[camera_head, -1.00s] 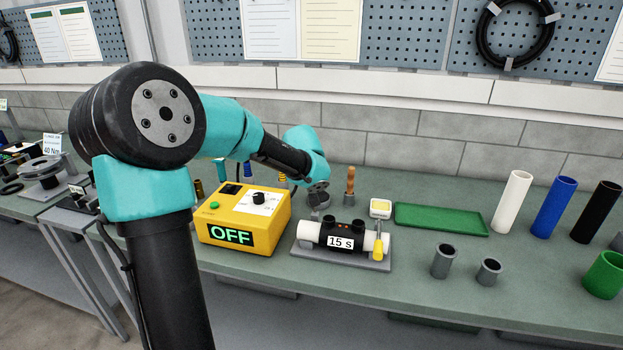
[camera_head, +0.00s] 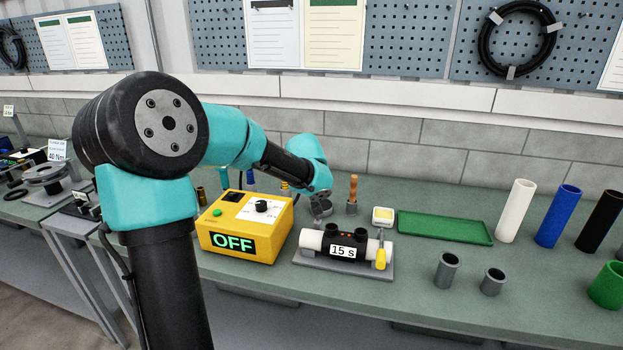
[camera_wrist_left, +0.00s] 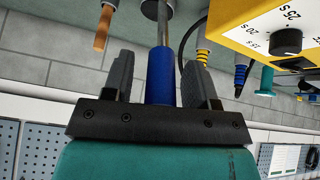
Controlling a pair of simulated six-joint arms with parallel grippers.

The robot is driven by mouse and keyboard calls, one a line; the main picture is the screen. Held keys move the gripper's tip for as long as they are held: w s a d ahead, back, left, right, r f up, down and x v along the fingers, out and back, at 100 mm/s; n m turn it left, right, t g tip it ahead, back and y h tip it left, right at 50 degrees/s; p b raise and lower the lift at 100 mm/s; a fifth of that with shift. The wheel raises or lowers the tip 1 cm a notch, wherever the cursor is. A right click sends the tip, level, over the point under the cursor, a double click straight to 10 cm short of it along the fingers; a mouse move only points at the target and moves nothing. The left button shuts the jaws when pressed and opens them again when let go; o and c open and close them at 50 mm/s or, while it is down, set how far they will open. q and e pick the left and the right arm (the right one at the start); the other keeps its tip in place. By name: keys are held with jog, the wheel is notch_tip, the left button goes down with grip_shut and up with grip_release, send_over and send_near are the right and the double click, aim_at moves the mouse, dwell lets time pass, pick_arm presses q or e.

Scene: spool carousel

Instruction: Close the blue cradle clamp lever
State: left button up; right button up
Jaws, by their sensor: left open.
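The blue lever handle (camera_wrist_left: 160,76), on a metal rod (camera_wrist_left: 165,25), shows in the left wrist view. It lies between the two fingers of my left gripper (camera_wrist_left: 158,68), which are open with a gap visible on each side of it. In the head view my left gripper (camera_head: 320,208) is low behind the cradle (camera_head: 350,266), and I cannot make out the blue lever there. The cradle holds a white pipe (camera_head: 311,240) in a black coupler marked 15 s (camera_head: 343,240). A yellow lever (camera_head: 381,258) stands at its right end. My right gripper is not in view.
A yellow control box (camera_head: 243,232) reading OFF stands left of the cradle. Grey sleeves (camera_head: 447,270) and upright pipes (camera_head: 515,210) stand to the right.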

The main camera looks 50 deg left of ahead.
pick_arm(q)
jog(key=v, duration=1.7)
jog(key=shift+s+r, duration=0.1)
